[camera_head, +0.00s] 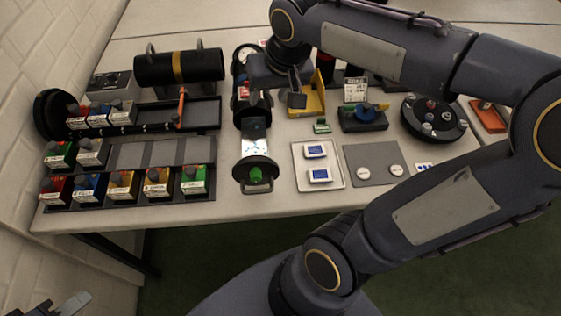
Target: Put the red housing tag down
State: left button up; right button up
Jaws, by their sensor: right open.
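A small red piece (243,90) with a pale edge shows at the open dark cylinder (239,106), just left of my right gripper. I cannot tell for sure that it is the red housing tag. My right gripper (280,98) is open above the table, between the cylinder and a yellow holder (312,98). The gripper and wrist hide part of the cylinder and what lies under them. My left gripper (68,305) shows only in part at the bottom left corner, away from the table; its jaw opening is unclear.
A rack of coloured boxes (130,203) fills the left. A black cylinder with a yellow band (180,67) lies behind it. A round end piece with a green centre (256,174) is at the front. A white tray (300,160) and grey mat (372,180) lie right of it.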

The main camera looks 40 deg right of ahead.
jog(key=s+a+f+n+y, duration=0.1)
jog(key=s+a+f, duration=0.2)
jog(key=s, duration=0.3)
jog(key=s+a+f+n+t+y, duration=0.1)
jog(key=s+a+f+y, duration=0.1)
jog(key=s, duration=0.5)
jog(key=shift+s+a+f, duration=0.15)
jog(key=shift+a+f, duration=0.45)
jog(key=shift+a, duration=0.45)
jog(key=shift+c, duration=0.4)
